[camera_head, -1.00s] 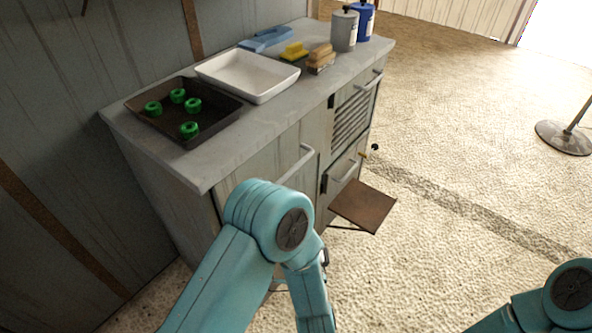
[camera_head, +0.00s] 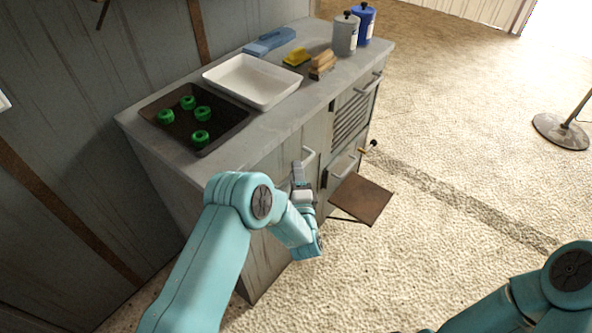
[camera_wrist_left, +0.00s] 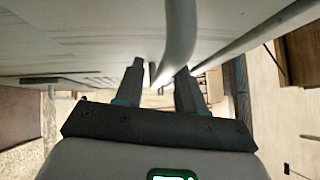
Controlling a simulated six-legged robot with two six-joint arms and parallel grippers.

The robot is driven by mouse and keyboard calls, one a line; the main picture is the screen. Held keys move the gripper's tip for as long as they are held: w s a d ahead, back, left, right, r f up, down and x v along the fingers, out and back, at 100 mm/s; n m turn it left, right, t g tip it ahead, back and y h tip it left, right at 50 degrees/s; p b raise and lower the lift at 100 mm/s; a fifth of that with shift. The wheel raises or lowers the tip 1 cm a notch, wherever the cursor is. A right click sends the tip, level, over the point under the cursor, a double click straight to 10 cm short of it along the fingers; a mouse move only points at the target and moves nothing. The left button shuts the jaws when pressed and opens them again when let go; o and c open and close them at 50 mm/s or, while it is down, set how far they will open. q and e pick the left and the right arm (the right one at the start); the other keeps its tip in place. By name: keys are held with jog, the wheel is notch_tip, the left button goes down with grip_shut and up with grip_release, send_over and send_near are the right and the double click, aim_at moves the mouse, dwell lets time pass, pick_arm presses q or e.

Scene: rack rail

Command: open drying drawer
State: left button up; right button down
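The grey cabinet (camera_head: 280,120) has a louvered front (camera_head: 350,115) with a bar handle at its upper right, which appears closed. A plain front on the left, also closed, has a pale bar handle (camera_head: 309,160). Which front is the drying drawer is not marked. My left gripper (camera_head: 298,172) is at the plain front's handle. In the left wrist view the curved handle bar (camera_wrist_left: 180,40) runs down toward the space between the fingers of my left gripper (camera_wrist_left: 160,80). The fingers are apart, and contact is not clear. My right gripper is out of view.
A brown flap (camera_head: 360,198) sticks out low at the cabinet's right side. On top stand a dark tray (camera_head: 222,140) with green rings, a white tray (camera_head: 282,98), brushes and two bottles (camera_head: 345,33). A stand base (camera_head: 560,131) is on the floor at right.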

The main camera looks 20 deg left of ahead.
pick_arm(q)
jog(key=shift+w+a, duration=0.15)
jog(key=shift+w, duration=0.3)
grip_shut()
